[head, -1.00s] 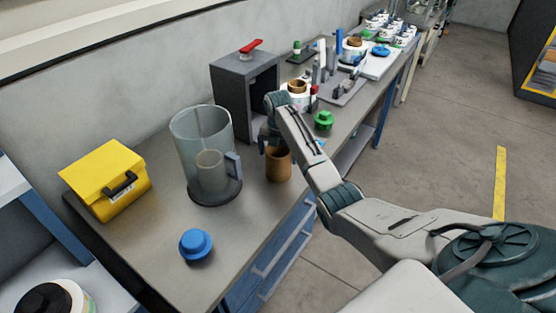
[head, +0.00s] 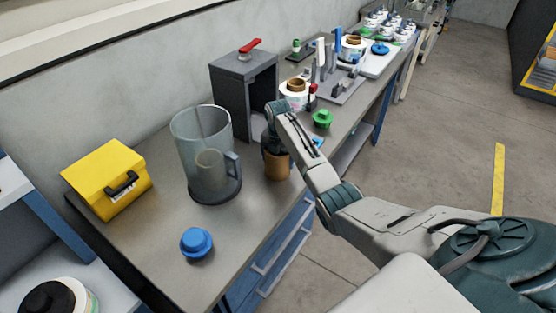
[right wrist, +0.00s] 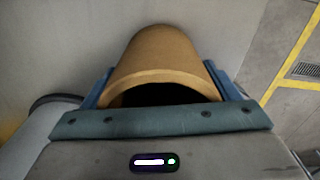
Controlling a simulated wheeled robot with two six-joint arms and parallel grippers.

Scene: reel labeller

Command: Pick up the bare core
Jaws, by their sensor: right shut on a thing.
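The bare core (head: 277,167) is a brown, hollow cardboard tube standing on the bench near its front edge, right of the clear jug. My right gripper (head: 277,150) is at its upper part, with its fingers shut on it. In the right wrist view the core (right wrist: 160,60) lies between the two blue fingers (right wrist: 165,92), its dark open end facing the palm. I cannot tell whether its base touches the bench. My left gripper is not in view.
A clear jug (head: 195,130) stands close left of the core. A blue knob-topped piece (head: 196,242) and a yellow box (head: 108,178) are further left. A grey press with a red handle (head: 228,95) stands behind. A green piece (head: 322,118) and a white reel (head: 292,98) lie beyond.

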